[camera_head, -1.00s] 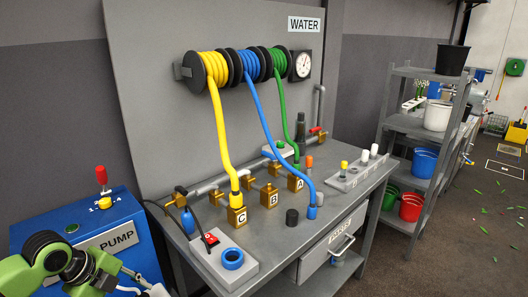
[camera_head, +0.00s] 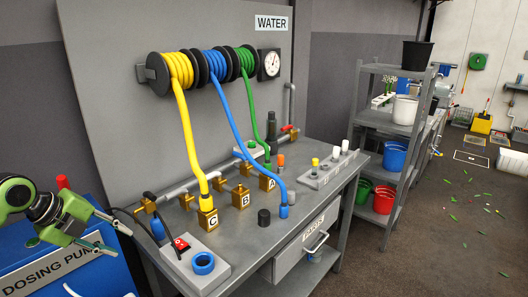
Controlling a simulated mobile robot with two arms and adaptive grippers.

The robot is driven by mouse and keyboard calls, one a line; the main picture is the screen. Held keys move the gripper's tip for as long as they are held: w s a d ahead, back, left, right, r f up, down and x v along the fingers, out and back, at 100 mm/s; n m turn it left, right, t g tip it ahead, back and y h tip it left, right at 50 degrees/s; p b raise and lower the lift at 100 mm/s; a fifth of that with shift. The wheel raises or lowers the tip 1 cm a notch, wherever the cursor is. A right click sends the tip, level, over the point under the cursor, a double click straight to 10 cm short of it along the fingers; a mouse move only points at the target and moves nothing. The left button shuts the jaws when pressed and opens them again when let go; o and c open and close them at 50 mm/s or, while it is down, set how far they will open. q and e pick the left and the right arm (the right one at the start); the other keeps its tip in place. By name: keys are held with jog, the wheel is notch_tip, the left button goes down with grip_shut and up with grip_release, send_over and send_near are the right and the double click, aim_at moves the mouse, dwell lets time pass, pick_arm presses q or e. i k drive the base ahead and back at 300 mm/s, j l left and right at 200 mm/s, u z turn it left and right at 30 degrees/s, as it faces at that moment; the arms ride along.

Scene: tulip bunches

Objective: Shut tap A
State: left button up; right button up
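Tap A (camera_head: 267,183) is a small brass block on the grey workbench, marked with a white "A" label. The green hose (camera_head: 254,115) comes down to the bench just behind it. The tap's handle is too small to read as open or shut. Brass taps B (camera_head: 240,200) and C (camera_head: 207,221) stand in a row to its front left. The yellow hose (camera_head: 187,135) runs into tap C. My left gripper (camera_head: 120,241) is at the far left, over the blue dosing pump. Its fingers are apart with nothing between them, well away from tap A. My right gripper is not in view.
The blue hose (camera_head: 228,125) hangs across the bench in front of tap A, ending at a blue fitting beside a black cap (camera_head: 264,218). A grey box with a red switch (camera_head: 180,244) is at front left. A shelf (camera_head: 372,120) with buckets stands right of the bench.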

aim_at(239, 155)
jog(key=z, duration=0.5)
jog(key=i+z, duration=0.1)
jog(key=z, duration=0.9)
jog(key=i+z, duration=0.1)
jog(key=z, duration=0.4)
jog(key=i+z, duration=0.1)
jog(key=z, duration=0.85)
jog(key=j+z, duration=0.1)
jog(key=z, duration=0.4)
jog(key=j+z, duration=0.1)
jog(key=z, duration=0.4)
jog(key=j+u, duration=0.15)
jog(key=u, duration=0.25)
jog(key=j+u, duration=0.15)
jog(key=u, duration=0.65)
jog(key=j+u, duration=0.15)
jog(key=u, duration=0.25)
jog(key=j+u, duration=0.1)
jog(key=u, duration=0.35)
jog(key=j+u, duration=0.1)
jog(key=u, duration=0.7)
jog(key=j+u, duration=0.25)
jog(key=u, duration=0.2)
jog(key=i+j+u, duration=0.1)
jog(key=u, duration=0.3)
jog(key=i+l+u, duration=0.1)
jog(key=i, duration=0.35)
jog(key=l, duration=0.1)
